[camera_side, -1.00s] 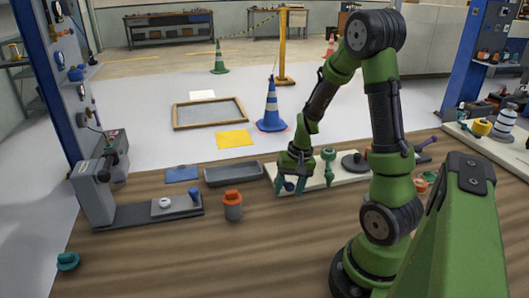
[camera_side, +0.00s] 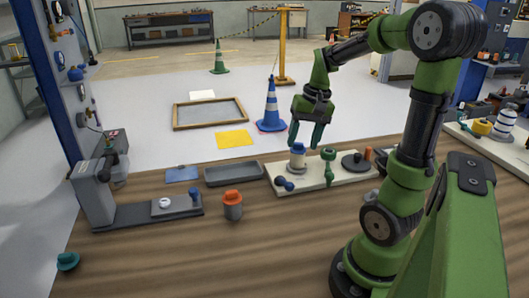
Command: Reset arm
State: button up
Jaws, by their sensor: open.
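My gripper (camera_side: 305,143) hangs above the left half of a cream board (camera_side: 345,172), with its fingers pointing down. It is open and nothing shows between the fingers. A dark blue knobbed piece (camera_side: 285,184) lies at the board's front left. A green roller-like piece (camera_side: 328,166) stands to the right, and a dark round disc (camera_side: 355,162) sits beyond it.
A grey tray (camera_side: 233,174) and a blue pad (camera_side: 182,174) lie left of the board. An orange-topped canister (camera_side: 232,204) stands in front of the tray. A grey machine (camera_side: 95,192) with a long base is at the left. Bare wood lies at the front.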

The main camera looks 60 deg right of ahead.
jog(key=shift+r, duration=0.4)
